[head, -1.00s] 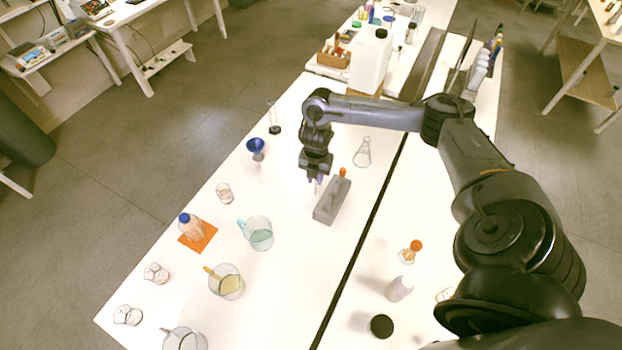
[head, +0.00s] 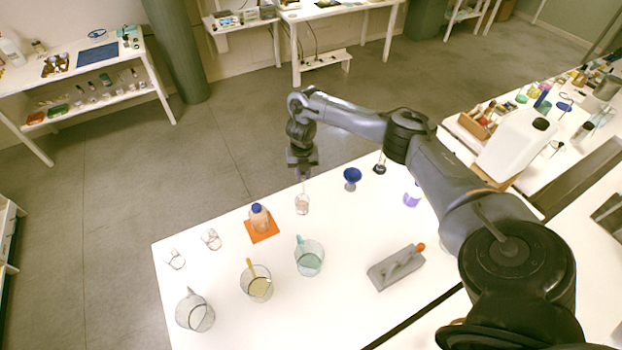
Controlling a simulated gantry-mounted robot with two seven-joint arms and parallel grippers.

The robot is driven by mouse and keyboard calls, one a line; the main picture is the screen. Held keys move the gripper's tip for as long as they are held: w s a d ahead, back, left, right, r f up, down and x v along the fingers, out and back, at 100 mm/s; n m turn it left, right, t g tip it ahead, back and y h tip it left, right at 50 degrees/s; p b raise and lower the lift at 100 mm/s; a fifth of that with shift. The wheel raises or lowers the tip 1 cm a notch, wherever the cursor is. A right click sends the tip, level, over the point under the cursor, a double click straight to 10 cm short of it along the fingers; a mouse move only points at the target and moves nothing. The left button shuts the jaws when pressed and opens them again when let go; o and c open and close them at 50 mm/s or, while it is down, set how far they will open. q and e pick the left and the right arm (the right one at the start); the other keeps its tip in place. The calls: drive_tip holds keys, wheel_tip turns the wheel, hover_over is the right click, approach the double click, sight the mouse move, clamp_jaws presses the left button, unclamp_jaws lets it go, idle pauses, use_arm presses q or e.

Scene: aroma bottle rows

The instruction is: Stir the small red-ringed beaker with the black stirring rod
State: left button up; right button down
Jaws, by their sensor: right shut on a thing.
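My right gripper (head: 303,174) points down, shut on a thin rod (head: 303,188), which I take to be the stirring rod; its colour is hard to make out. The rod reaches down to a small beaker (head: 302,206) with a faint reddish tint, directly below the gripper. I cannot tell whether the tip is inside the beaker or just above it. Two more small beakers stand to the left, one reddish (head: 211,240) and one darker (head: 175,260). Ring colours are too small to be sure of. My left gripper is not in view.
Near the beaker are a blue-capped bottle (head: 259,217) on an orange mat (head: 263,237) and a blue funnel (head: 352,176). Larger beakers, teal (head: 310,262), yellow (head: 259,288) and grey (head: 195,316), stand in front. A grey block (head: 396,268) lies right. Bare table separates them.

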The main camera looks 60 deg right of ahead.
drive_tip(key=shift+w+a+r, duration=0.2)
drive_tip(key=shift+w+r, duration=0.1)
drive_tip(key=shift+w, duration=0.05)
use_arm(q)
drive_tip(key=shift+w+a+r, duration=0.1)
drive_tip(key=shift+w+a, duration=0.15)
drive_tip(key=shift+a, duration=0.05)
use_arm(e)
drive_tip(key=shift+d, duration=0.1)
drive_tip(key=shift+s, duration=0.1)
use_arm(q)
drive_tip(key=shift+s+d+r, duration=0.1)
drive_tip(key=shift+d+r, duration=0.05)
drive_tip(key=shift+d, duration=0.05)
use_arm(e)
drive_tip(key=shift+r+p, duration=0.1)
drive_tip(key=shift+p, duration=0.25)
use_arm(q)
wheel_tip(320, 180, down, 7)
drive_tip(key=b, duration=0.7)
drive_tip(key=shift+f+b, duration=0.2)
drive_tip(key=shift+b, duration=0.15)
use_arm(e)
wheel_tip(320, 180, down, 11)
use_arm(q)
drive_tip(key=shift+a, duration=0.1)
use_arm(e)
drive_tip(key=shift+f, duration=0.2)
